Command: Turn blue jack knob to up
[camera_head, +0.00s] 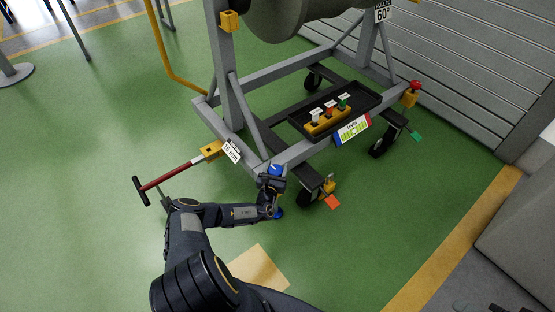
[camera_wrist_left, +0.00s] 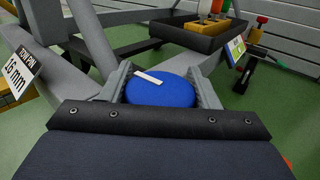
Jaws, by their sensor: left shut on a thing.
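The blue jack knob (camera_head: 275,169) is at the near corner of the grey wheeled stand. In the left wrist view the knob (camera_wrist_left: 160,90) is a round blue disc with a white bar mark on its top, the mark slanting slightly. My left gripper (camera_head: 272,180) is at the knob, and in the wrist view its two grey fingers (camera_wrist_left: 163,88) sit on either side of it, shut on it. My right gripper is not in view.
A red bar with a black T-handle (camera_head: 141,191) sticks out left from a yellow block (camera_head: 211,150) beside a "16 mm" label (camera_head: 231,151). A black tray (camera_head: 375,99) holds several coloured plugs. Castors with orange (camera_head: 332,202) and green tabs stand at right. Open green floor lies left.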

